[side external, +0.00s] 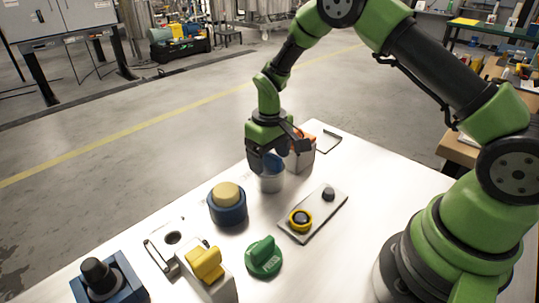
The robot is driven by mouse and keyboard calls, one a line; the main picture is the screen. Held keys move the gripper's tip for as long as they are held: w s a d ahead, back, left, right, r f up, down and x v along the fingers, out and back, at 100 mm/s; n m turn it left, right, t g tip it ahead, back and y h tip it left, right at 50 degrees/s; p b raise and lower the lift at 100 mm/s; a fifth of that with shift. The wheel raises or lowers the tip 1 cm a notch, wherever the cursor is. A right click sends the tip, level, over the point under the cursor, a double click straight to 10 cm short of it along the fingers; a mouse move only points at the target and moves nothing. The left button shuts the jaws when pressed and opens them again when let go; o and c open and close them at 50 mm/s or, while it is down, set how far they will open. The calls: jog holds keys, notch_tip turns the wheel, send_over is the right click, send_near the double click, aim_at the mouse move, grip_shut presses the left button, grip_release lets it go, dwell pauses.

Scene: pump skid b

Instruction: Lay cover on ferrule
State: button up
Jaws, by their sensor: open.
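My gripper (276,156) is open and points down at the far part of the white table. I cannot tell whether the fingers touch the blue piece. Which parts are the cover and the ferrule is not clear from this view. A green round piece with a raised grip (264,257) lies near the front. A blue round base with a tan top (227,203) stands left of the grey cylinder.
An orange-topped grey box (300,153) stands close behind my gripper. A plate with a yellow ring and black knob (313,214) lies to the right. A yellow-handled block (207,267) and a blue block with a black knob (106,279) stand front left. The table's right side is clear.

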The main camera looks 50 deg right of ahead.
aim_at(270, 153)
jog(key=shift+r, duration=0.1)
jog(key=shift+r, duration=3.4)
jog(key=shift+r, duration=0.2)
jog(key=s+a+r+m+t+y, duration=0.1)
jog(key=s+r+t, duration=0.1)
jog(key=s+r, duration=0.45)
jog(key=s+a+r+m+t, duration=0.1)
jog(key=s+r+t, duration=0.15)
jog(key=r, duration=0.65)
jog(key=s+a+r+m+t, duration=0.1)
jog(key=s, duration=0.5)
jog(key=s+r+m+t+y, duration=0.1)
jog(key=s, duration=0.6)
jog(key=shift+s+a+r+t, duration=0.25)
jog(key=shift+s+a+t, duration=0.05)
jog(key=shift+a+t, duration=0.05)
